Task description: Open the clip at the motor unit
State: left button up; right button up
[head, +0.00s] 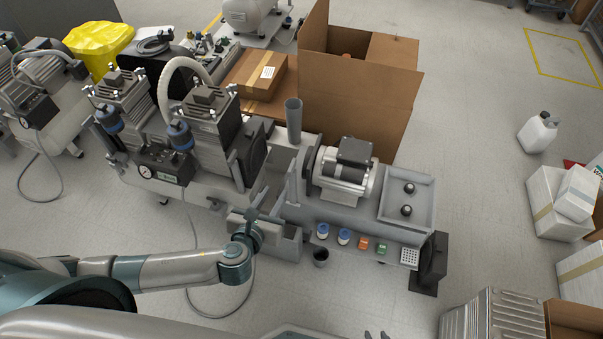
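The motor unit (338,190), a silver motor with a black box on top, sits on a grey bench (330,212) right of centre. I cannot make out its clip clearly at this size. My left gripper (264,213) is at the bench's left end, left of and below the motor, beside a grey box-like part. Its fingers are small and dark, and I cannot tell whether they are open or shut.
Compressors with a gauge (145,171) stand left of the bench. An open cardboard box (355,95) is behind it. The bench carries a grey tray (408,216) with two black knobs, and blue, orange and green parts along its front.

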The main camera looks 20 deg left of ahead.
aim_at(291, 167)
pick_arm(q)
jog(key=shift+w, duration=0.1)
jog(key=shift+w, duration=0.1)
dwell(0.3)
jog(key=x, duration=1.7)
jog(key=shift+w, duration=0.1)
grip_shut()
